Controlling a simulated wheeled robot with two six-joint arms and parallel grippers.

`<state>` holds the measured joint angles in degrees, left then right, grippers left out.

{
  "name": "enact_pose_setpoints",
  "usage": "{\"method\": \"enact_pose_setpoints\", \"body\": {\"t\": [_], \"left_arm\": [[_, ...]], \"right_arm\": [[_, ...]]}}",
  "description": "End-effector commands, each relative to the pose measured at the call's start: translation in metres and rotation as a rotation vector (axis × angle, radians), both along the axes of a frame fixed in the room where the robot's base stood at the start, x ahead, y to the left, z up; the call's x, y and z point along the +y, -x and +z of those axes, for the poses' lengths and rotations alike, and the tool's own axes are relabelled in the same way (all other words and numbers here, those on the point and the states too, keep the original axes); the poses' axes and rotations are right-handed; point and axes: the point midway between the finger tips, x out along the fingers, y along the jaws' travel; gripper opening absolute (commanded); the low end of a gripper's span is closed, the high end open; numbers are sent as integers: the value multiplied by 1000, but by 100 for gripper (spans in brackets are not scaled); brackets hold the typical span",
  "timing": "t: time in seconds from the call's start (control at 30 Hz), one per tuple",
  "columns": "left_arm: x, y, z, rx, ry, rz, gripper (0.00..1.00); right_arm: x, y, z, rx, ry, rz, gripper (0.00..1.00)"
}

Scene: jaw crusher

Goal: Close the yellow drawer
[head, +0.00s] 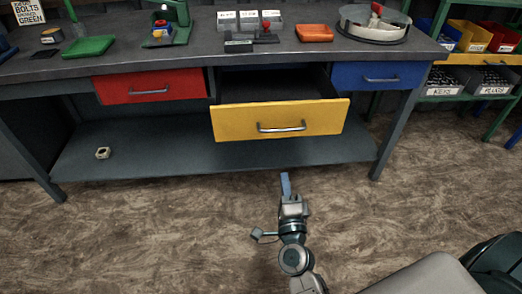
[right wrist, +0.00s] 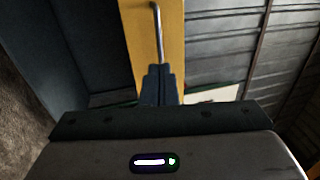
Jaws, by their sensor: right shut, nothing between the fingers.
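The yellow drawer (head: 240,121) stands pulled out from the middle of the workbench, and its dark inside shows behind the front. A metal bar handle (head: 281,127) is on its front. My right gripper (head: 285,178) is below and in front of the drawer in the head view, with its fingers together and empty. In the right wrist view the shut fingers (right wrist: 158,85) point toward the yellow front (right wrist: 174,30) and the lower end of the handle (right wrist: 157,30). I cannot tell whether they touch. My left gripper is not in view.
A red drawer (head: 150,86) and a blue drawer (head: 379,76) flank the yellow one, both shut. The workbench (head: 200,60) carries trays, a green press and boxes. Its lower shelf (head: 180,155) holds a small part (head: 102,153). The floor (head: 150,235) in front is clear.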

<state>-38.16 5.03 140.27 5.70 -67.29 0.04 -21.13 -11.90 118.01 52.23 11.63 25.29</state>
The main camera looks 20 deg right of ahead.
Motion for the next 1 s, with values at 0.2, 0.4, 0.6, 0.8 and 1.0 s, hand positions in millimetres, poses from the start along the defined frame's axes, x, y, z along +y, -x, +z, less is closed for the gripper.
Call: {"method": "enact_pose_setpoints", "body": {"t": [0.2,0.4,0.6,0.8,1.0], "left_arm": [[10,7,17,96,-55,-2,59],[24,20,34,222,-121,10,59],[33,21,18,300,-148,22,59],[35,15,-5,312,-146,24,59],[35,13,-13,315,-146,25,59]], "right_arm": [[-6,-21,9,2,5,2,0],[-15,-55,17,1,7,3,0],[-27,-94,23,3,6,2,0],[-34,-120,26,7,5,2,0],[-37,-129,27,7,3,1,0]]}}
